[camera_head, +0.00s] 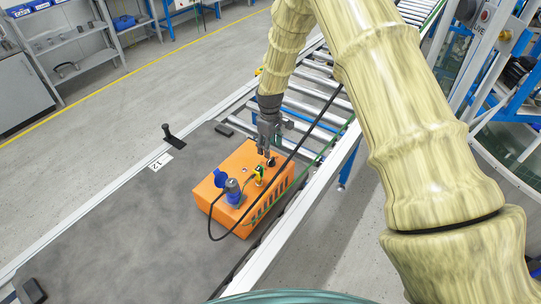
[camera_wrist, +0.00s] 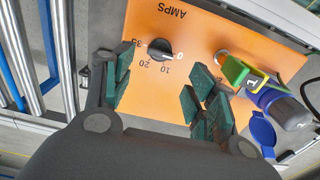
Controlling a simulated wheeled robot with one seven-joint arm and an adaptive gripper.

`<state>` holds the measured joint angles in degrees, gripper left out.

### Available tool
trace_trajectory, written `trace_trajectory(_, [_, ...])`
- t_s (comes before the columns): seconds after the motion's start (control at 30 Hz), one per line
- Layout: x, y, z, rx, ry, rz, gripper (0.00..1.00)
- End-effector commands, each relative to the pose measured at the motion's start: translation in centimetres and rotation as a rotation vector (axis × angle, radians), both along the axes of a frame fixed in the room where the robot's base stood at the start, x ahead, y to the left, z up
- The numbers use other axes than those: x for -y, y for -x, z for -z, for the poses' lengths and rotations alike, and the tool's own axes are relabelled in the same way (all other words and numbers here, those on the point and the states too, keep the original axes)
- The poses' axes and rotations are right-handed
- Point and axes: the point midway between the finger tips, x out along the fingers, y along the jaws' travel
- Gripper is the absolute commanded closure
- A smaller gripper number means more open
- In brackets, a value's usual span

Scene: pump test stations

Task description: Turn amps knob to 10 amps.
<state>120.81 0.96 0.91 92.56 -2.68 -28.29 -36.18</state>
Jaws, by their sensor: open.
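The black amps knob (camera_wrist: 160,50) is on the orange pump test box (camera_wrist: 215,32). In the wrist view its white mark points right, at or near the 0. The 10 and 20 labels lie below it, and another number is at its left. My gripper (camera_wrist: 162,68) is open, with green-padded fingers on either side of the knob in the picture. I cannot tell whether they touch it. In the head view my gripper (camera_head: 267,153) is over the far right part of the orange box (camera_head: 225,205), and the knob is mostly hidden there.
A blue plug (camera_head: 233,190) and a green-yellow connector (camera_head: 259,174) stand on the box beside the knob. A black cable loops over the box. The grey table (camera_head: 110,220) is mostly clear at left. A roller conveyor (camera_head: 312,85) lies behind.

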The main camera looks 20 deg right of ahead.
Motion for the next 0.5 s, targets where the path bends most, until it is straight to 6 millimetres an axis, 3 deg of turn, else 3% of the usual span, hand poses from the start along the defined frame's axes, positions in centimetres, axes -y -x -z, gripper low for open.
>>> trace_trajectory(0.5, [0.3, 0.1, 5.5, -0.001, 0.001, 0.004, 0.43])
